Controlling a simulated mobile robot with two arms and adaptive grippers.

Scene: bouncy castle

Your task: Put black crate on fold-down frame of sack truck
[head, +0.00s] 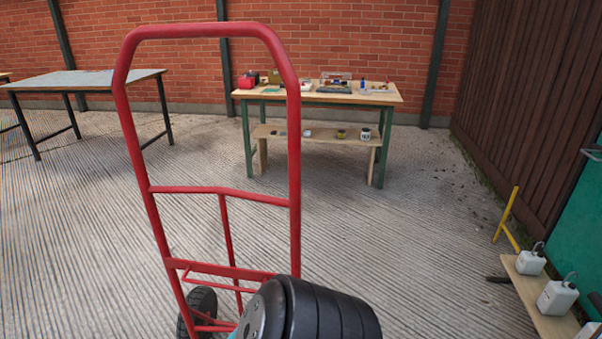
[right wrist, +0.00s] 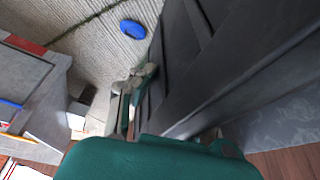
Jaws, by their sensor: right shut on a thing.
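The red sack truck (head: 292,150) stands upright in the middle of the head view; one black wheel shows at its lower left. Its lower part is partly hidden by a dark rounded arm part of mine, so I cannot make out how the fold-down frame lies. The black crate (right wrist: 240,65) fills the upper right of the right wrist view, close to the camera, with ribbed dark sides. My right gripper (right wrist: 146,84) is shut on the crate's near edge. The crate is not visible in the head view. My left gripper is in neither view.
A wooden workbench (head: 385,98) with small items stands behind the truck, and a grey-topped table (head: 85,78) at the left. White canisters (head: 557,297) stand on a board at the lower right. A blue oval thing (right wrist: 132,28) lies on the ground. The ridged concrete between is clear.

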